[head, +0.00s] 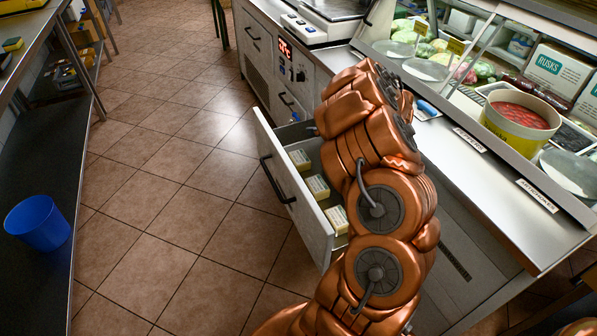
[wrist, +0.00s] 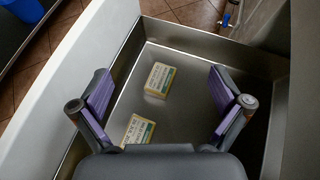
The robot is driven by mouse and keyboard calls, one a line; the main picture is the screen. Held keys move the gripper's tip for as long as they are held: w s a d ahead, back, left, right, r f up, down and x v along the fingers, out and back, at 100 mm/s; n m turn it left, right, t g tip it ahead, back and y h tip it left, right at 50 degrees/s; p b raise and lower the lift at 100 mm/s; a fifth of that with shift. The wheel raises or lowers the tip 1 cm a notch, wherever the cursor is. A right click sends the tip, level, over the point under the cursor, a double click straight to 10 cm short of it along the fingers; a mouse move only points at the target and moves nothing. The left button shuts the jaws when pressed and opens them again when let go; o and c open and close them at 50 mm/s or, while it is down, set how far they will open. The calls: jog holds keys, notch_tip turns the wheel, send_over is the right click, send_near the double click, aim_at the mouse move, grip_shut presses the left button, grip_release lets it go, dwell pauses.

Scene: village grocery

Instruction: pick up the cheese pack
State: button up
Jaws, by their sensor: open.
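Three similar small cream packs with yellow and green labels lie in an open drawer; they look like cheese packs, but I cannot read the print. In the head view they form a row: a far pack (head: 299,159), a middle pack (head: 317,187) and a near pack (head: 338,220). The wrist view shows two: an upper pack (wrist: 159,80) and a lower pack (wrist: 138,130), partly hidden by my gripper body. My gripper (wrist: 160,84) is open and empty above the drawer, its purple-padded fingers either side of the upper pack. My arm hides the gripper in the head view.
The drawer (head: 270,150) has a white front with a dark handle; its metal walls (wrist: 205,43) surround the packs. A counter with a display case and a red-filled tub (head: 520,115) stands right. A blue bucket (head: 38,222) sits left. The tiled floor between is clear.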

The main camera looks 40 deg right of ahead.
jog(key=b, duration=1.4)
send_near(300, 158)
jog(key=shift+w+d, duration=0.2)
jog(key=shift+w, duration=0.15)
jog(key=shift+x, duration=3.95)
jog(key=shift+s+a+f, duration=0.1)
jog(key=shift+a, duration=0.1)
jog(key=c, duration=1.4)
